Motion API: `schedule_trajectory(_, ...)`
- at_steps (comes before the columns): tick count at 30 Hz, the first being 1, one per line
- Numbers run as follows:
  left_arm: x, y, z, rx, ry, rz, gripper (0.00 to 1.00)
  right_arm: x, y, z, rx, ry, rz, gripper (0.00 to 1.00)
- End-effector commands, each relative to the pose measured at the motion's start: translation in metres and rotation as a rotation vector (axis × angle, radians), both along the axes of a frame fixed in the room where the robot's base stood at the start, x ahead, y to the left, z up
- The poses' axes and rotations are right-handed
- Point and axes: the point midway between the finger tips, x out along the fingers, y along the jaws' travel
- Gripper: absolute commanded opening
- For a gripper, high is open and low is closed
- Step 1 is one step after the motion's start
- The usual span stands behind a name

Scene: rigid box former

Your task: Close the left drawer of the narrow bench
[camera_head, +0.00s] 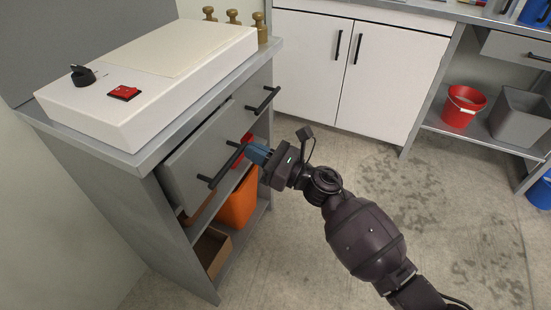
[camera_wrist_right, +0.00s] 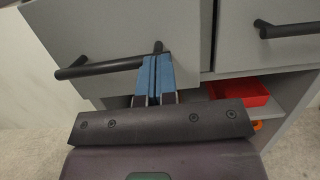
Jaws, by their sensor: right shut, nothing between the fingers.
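The narrow bench (camera_head: 150,165) stands at the left with two grey drawers under its top. The left drawer (camera_head: 188,164) stands out a little in front of the right drawer (camera_head: 236,112), so it is partly open. Its black bar handle (camera_head: 222,166) also shows in the wrist view (camera_wrist_right: 105,67). My right gripper (camera_head: 256,152) is shut and empty, its blue fingertips close to the right end of that handle. In the wrist view the fingertips (camera_wrist_right: 153,78) overlap the handle's end and the drawer front; I cannot tell whether they touch. My left gripper is not in view.
A white box with a red switch (camera_head: 124,93) and several brass weights (camera_head: 232,16) sit on the bench top. An orange bin (camera_head: 238,203) and a cardboard box (camera_head: 212,250) stand on the shelves below. White cabinets (camera_head: 385,70) stand behind. The floor at right is clear.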

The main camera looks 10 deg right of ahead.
Motion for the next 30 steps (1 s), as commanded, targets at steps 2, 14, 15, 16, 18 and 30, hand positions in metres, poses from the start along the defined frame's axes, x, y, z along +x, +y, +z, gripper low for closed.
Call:
schedule_trajectory(2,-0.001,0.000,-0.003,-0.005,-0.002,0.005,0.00,0.006,0.009,-0.003,0.001,0.003,0.002,0.00)
schedule_trajectory(14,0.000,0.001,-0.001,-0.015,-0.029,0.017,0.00,0.020,0.030,0.000,0.001,0.001,0.000,0.00)
schedule_trajectory(15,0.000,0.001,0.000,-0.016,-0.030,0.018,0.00,0.021,0.031,0.000,0.001,0.001,0.000,0.00)
schedule_trajectory(16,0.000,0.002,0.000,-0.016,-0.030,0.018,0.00,0.021,0.031,0.000,0.000,0.000,0.000,0.00)
schedule_trajectory(18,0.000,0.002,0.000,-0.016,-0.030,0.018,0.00,0.021,0.032,0.001,0.001,-0.001,0.000,0.00)
schedule_trajectory(30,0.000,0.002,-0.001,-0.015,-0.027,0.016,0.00,0.022,0.031,0.002,0.002,-0.003,-0.001,0.00)
